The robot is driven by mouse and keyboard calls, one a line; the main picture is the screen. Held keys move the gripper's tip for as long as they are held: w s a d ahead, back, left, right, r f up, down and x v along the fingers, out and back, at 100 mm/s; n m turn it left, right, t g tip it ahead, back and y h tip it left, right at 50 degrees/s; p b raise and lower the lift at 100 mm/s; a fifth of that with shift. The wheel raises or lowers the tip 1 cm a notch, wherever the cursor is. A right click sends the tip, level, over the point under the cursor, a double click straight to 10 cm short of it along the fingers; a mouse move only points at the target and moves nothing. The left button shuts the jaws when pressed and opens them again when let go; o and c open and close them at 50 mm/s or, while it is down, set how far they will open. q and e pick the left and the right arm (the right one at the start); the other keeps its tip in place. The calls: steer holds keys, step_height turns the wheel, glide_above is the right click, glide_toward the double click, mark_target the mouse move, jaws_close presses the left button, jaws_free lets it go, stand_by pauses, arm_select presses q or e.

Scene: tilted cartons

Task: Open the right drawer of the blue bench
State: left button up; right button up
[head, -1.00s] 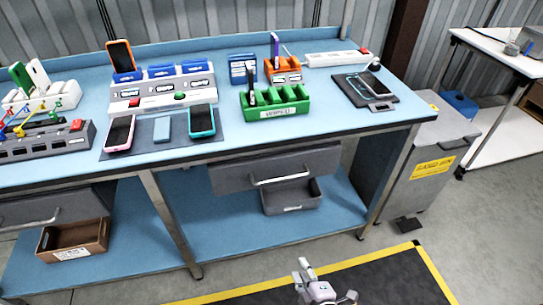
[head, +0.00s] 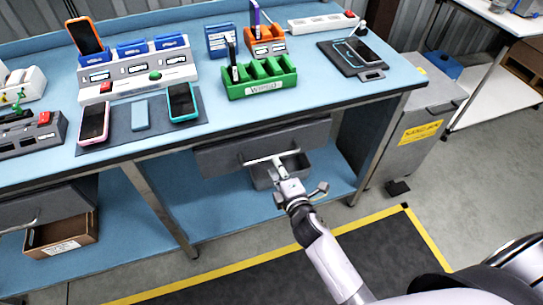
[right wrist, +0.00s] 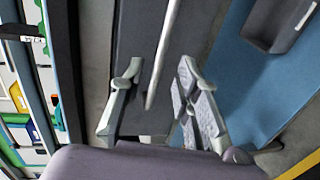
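The blue bench (head: 230,120) has a grey right drawer (head: 225,158) under its top, which looks closed. Its pale bar handle (head: 262,160) runs across the front. My right gripper (head: 300,177) is in front of the drawer at the handle's right end and partly covers that end. In the right wrist view its two fingers (right wrist: 158,78) are spread apart. There the handle bar (right wrist: 165,45) appears between the fingertips, with a gap on each side, against the drawer front (right wrist: 135,35). I cannot tell the depth exactly. My left gripper is not in view.
A grey bin (head: 322,165) sits on the lower shelf behind my gripper. Phones, a green rack (head: 262,88) and charging docks stand on the bench top. A grey cabinet (head: 410,125) stands at the right. The yellow-edged black floor mat (head: 240,285) in front is clear.

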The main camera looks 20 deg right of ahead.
steer(key=x, duration=0.5)
steer(key=shift+w+f, duration=0.1)
steer(key=shift+w, duration=0.25)
steer(key=shift+c, duration=0.2)
jaws_close()
stand_by(0.4)
